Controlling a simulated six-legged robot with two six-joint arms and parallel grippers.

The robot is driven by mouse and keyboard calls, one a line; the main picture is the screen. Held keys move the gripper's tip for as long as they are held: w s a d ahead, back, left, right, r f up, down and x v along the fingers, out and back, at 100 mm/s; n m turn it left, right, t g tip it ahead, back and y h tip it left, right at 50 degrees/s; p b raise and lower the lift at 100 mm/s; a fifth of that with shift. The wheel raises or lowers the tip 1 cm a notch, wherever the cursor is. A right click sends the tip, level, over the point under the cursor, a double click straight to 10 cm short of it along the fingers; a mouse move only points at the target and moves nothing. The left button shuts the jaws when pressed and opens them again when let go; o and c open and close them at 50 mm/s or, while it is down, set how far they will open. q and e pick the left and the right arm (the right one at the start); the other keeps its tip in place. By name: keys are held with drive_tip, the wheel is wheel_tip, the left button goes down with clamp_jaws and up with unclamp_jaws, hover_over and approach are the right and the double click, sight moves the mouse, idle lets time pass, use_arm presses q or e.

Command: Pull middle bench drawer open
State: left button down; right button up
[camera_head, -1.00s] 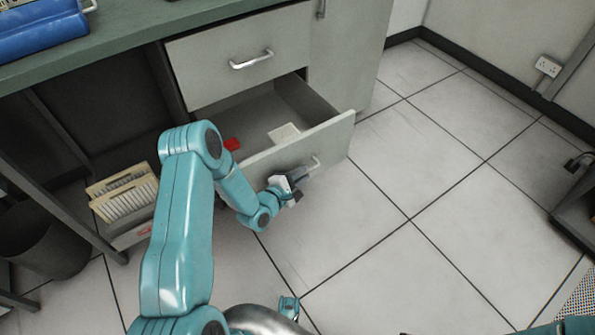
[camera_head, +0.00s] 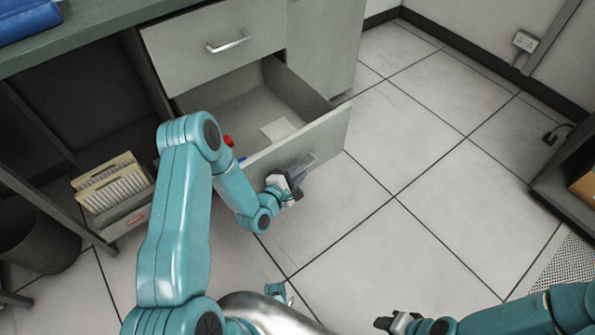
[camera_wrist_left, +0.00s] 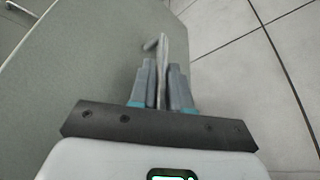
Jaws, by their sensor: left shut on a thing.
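The middle bench drawer (camera_head: 325,134) is a grey drawer that stands well open below a shut upper drawer (camera_head: 215,45). Its metal handle shows between my fingers in the left wrist view (camera_wrist_left: 163,47). My left gripper (camera_head: 299,172) is at the front of the open drawer, shut on that handle; the gripper hides part of it in the head view. The fingers also show in the left wrist view (camera_wrist_left: 161,82). My right gripper (camera_head: 384,323) is low in the head view, away from the drawer; its jaw opening is unclear.
Inside the drawer lie a pale flat stack (camera_head: 278,129) and a small red thing (camera_head: 228,141). A tray of cards (camera_head: 110,186) and a dark bin (camera_head: 35,240) are at the left. A dark shelf unit (camera_head: 560,190) is at the right. The tiled floor (camera_head: 400,200) between is clear.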

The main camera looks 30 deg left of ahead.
use_arm(q)
drive_tip(key=c, duration=1.4)
unclamp_jaws()
drive_tip(key=shift+c, duration=0.2)
drive_tip(key=p+v, duration=0.2)
drive_tip(key=v, duration=1.4)
drive_tip(key=shift+p, duration=0.35)
drive_tip(key=shift+s+r, duration=0.1)
drive_tip(key=shift+s, duration=0.05)
